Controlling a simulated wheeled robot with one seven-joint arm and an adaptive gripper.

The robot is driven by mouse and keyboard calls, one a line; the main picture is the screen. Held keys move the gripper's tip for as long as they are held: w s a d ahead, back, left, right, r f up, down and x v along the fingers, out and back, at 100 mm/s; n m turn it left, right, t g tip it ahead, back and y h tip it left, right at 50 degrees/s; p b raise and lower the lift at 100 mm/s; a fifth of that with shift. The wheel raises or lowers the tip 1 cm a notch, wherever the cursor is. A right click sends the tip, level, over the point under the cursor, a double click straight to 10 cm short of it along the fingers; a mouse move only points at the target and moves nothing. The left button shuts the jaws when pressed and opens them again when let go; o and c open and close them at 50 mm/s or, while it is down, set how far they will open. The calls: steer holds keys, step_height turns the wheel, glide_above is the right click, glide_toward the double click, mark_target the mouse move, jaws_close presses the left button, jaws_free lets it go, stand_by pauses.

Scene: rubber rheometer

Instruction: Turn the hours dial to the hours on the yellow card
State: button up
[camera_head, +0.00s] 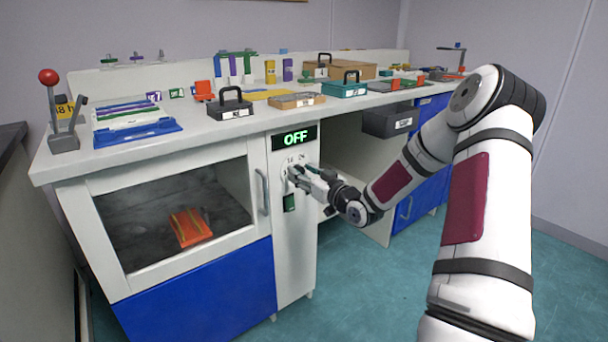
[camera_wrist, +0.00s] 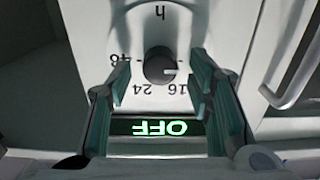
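The hours dial (camera_wrist: 157,64) is a dark round knob on a white panel, upside down in the wrist view. Marks reading 16, 24 and 48 and an "h" surround it. A light pointer line on the knob points to the picture's right, near a tick beside the 16. My gripper (camera_wrist: 160,62) is open, one finger on each side of the knob, with visible gaps. In the head view my gripper (camera_head: 298,174) is at the panel and largely hides the dial. A yellow card (camera_head: 64,108) stands at the bench's left, partly hidden by a lever; its writing is unclear.
A display reading OFF (camera_head: 295,138) sits above the dial, and a dark green switch (camera_head: 290,203) sits below it. Left is a glass-fronted chamber with a handle (camera_head: 263,192) and an orange item (camera_head: 190,227) inside. The bench top (camera_head: 200,130) carries trays and racks.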

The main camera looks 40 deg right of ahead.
jaws_close()
